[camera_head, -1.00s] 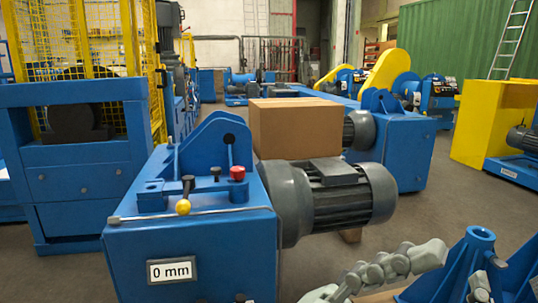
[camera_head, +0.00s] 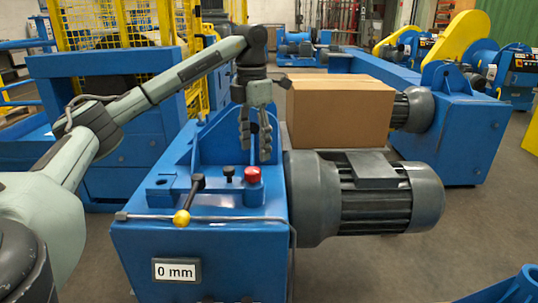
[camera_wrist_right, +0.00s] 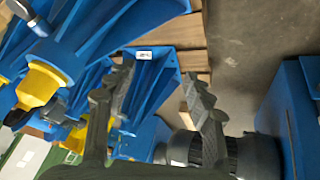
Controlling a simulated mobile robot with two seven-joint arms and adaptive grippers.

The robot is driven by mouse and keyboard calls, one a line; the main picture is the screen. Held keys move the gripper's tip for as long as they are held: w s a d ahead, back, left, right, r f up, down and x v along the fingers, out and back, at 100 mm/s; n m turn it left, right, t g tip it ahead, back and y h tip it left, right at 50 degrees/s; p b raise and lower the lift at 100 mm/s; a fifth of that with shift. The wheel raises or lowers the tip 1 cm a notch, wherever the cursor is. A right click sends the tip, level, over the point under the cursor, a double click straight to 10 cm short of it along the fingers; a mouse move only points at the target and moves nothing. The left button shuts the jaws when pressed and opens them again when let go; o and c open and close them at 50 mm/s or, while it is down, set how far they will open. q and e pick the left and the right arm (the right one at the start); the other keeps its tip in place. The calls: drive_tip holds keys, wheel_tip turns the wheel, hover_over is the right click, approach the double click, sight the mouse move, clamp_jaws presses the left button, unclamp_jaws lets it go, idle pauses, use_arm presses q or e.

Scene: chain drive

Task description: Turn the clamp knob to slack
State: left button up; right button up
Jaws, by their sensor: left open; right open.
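A blue drive unit (camera_head: 240,262) with a "0 mm" display (camera_head: 177,270) stands in front of me in the head view. On its top are a red knob (camera_head: 253,176), a small black knob (camera_head: 229,173) and a black lever with a yellow ball (camera_head: 182,217). I cannot tell which one is the clamp knob. My left gripper (camera_head: 255,147) points down, open and empty, above and behind the red knob, apart from it. My right gripper (camera_wrist_right: 158,78) is open and empty in the right wrist view, and out of the head view.
A grey motor (camera_head: 375,192) sticks out from the unit's right side. A cardboard box (camera_head: 340,112) stands behind it. An upright blue bracket (camera_head: 228,125) rises beside my left gripper. Blue and yellow parts (camera_wrist_right: 40,85) lie around my right gripper.

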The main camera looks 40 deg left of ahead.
sight(252, 170)
use_arm(q)
drive_tip(key=shift+w+a+r, duration=0.2)
drive_tip(key=shift+a+r, duration=0.2)
drive_tip(key=shift+a, duration=0.3)
drive_tip(key=shift+a+f, duration=0.1)
drive_tip(key=shift+f, duration=0.1)
wheel_tip(252, 170, down, 7)
drive_tip(key=shift+s+f+b, duration=0.1)
drive_tip(key=shift+s+b, duration=0.05)
drive_tip(key=shift+b, duration=0.3)
use_arm(e)
drive_tip(key=w+a, duration=0.1)
drive_tip(key=w+a+r+t, duration=0.1)
drive_tip(key=w+a+r+t+y, duration=0.1)
drive_tip(key=w, duration=0.1)
drive_tip(key=shift+a+n, duration=0.1)
drive_tip(key=shift+n, duration=0.2)
use_arm(q)
drive_tip(key=c, duration=1.2)
drive_tip(key=shift+o, duration=0.2)
